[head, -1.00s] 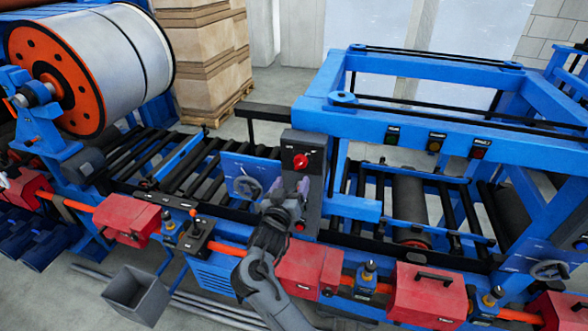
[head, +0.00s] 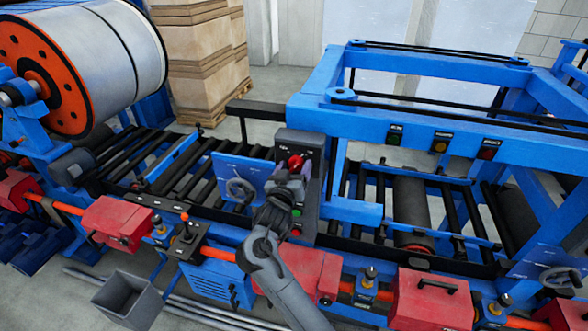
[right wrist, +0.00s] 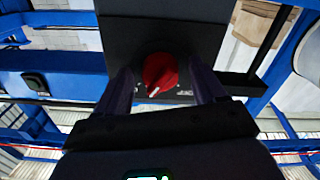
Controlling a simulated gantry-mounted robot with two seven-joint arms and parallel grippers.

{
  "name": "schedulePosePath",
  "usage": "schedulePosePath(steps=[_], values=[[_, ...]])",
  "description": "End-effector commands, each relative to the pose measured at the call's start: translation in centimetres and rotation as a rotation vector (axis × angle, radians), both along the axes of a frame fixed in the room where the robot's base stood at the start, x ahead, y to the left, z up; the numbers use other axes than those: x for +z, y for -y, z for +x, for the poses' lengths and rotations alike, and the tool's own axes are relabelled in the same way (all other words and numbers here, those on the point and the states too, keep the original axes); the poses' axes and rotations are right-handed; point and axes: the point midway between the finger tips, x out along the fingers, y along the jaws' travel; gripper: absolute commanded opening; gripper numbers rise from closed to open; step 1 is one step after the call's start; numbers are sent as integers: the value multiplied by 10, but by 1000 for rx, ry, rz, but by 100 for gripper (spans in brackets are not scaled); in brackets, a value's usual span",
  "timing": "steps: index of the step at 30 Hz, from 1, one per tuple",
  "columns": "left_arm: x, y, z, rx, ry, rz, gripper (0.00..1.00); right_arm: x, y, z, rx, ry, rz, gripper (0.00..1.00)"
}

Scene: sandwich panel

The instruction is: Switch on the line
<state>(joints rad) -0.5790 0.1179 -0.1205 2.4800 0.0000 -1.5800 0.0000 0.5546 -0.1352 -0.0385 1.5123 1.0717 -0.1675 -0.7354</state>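A red rotary knob (head: 295,161) sits on the upper front of a dark grey control box (head: 312,148). In the right wrist view the knob (right wrist: 160,72) has a white mark pointing to the lower left. My right gripper (head: 291,172) is in front of the box at the knob. In the right wrist view its two dark fingers (right wrist: 160,82) are spread, one on each side of the knob, with visible gaps. Whether the tips reach past its face I cannot tell. Green and red buttons (head: 296,212) show lower on the box, partly behind my wrist. My left gripper is not in view.
A blue panel with a handwheel (head: 240,189) stands just left of the box. The blue machine frame (head: 420,115) is close on the right. Red housings (head: 432,298) line the front, and a grey bin (head: 127,300) stands on the floor.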

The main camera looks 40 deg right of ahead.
Motion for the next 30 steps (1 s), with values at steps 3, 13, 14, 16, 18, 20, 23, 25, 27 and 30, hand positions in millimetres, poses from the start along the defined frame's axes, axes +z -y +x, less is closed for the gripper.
schedulePosePath(steps=[3,13,14,16,18,20,23,25,27,30], values=[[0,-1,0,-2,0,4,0,0,0,0,0,0,0,51],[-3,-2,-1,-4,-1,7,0,-1,-1,0,1,17,12,15],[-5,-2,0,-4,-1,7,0,-2,-1,0,1,35,27,15],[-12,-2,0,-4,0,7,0,-4,-1,0,0,97,71,15],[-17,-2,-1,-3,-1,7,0,-3,-1,0,0,159,114,15],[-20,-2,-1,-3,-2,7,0,-2,-1,0,0,196,142,15],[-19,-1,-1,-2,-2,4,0,0,-1,0,1,219,157,15],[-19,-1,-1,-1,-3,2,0,0,-1,0,1,219,157,15],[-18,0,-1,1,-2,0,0,0,-1,1,1,218,156,15],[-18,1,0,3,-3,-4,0,0,-1,0,0,217,155,50]])
